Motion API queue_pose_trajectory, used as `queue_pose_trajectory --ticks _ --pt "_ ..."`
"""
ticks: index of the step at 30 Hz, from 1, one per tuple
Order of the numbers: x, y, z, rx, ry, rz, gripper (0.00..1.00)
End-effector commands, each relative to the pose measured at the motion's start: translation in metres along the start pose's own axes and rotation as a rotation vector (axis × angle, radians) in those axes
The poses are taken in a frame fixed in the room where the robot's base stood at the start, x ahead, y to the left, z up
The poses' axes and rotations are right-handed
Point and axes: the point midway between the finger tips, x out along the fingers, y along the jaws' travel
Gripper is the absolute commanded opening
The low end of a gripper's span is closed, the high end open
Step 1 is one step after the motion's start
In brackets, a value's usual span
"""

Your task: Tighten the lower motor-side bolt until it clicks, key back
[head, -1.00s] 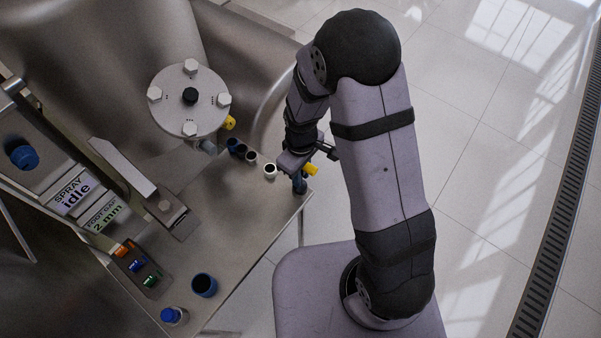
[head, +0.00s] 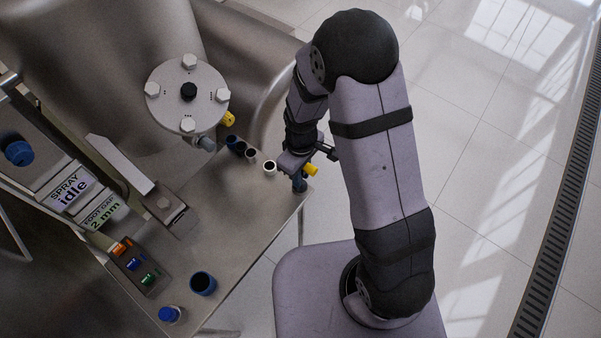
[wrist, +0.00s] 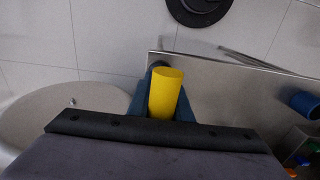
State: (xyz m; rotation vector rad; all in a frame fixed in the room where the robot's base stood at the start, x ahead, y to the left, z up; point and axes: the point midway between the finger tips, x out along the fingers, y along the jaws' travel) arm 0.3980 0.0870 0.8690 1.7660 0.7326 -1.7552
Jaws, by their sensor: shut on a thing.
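A round metal flange plate (head: 166,103) carries several pale hex bolts around a black centre. The bolt (head: 187,125) nearest the picture's bottom is clear of any tool. I cannot tell which bolt is the lower motor-side one. My gripper (head: 302,165) is at the table's right corner, well away from the flange. It is shut on a yellow-handled key (head: 312,170). In the wrist view the yellow handle (wrist: 167,92) stands between dark blue parts. I cannot tell whether these are fingers or a holder. The key's working end is hidden.
Several small cups, including a white-rimmed one (head: 269,166), line the metal table (head: 235,210) between flange and gripper. A yellow part (head: 228,118) sits beside the flange. A blue cup (head: 203,283) and blue-capped bottle (head: 170,314) stand in front. The spray panel (head: 70,193) reads idle.

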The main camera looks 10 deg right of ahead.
Motion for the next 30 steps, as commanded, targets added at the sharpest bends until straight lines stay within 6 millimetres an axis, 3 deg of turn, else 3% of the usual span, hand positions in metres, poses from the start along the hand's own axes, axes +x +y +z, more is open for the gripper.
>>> queue_pose_trajectory --ticks 1,2,4,5,17,30 --pt "0.003 0.001 -0.001 0.0 0.003 0.002 0.0" --pt "0.002 0.001 -0.001 0.0 0.003 0.002 0.21" --pt "0.001 0.001 -0.001 0.0 0.003 0.002 0.37" --pt "0.001 0.001 -0.001 0.0 0.003 0.002 0.4" --pt "-0.002 0.001 -0.001 0.0 0.002 0.001 0.4" --pt "-0.047 0.001 -0.002 0.0 0.006 0.004 0.4"
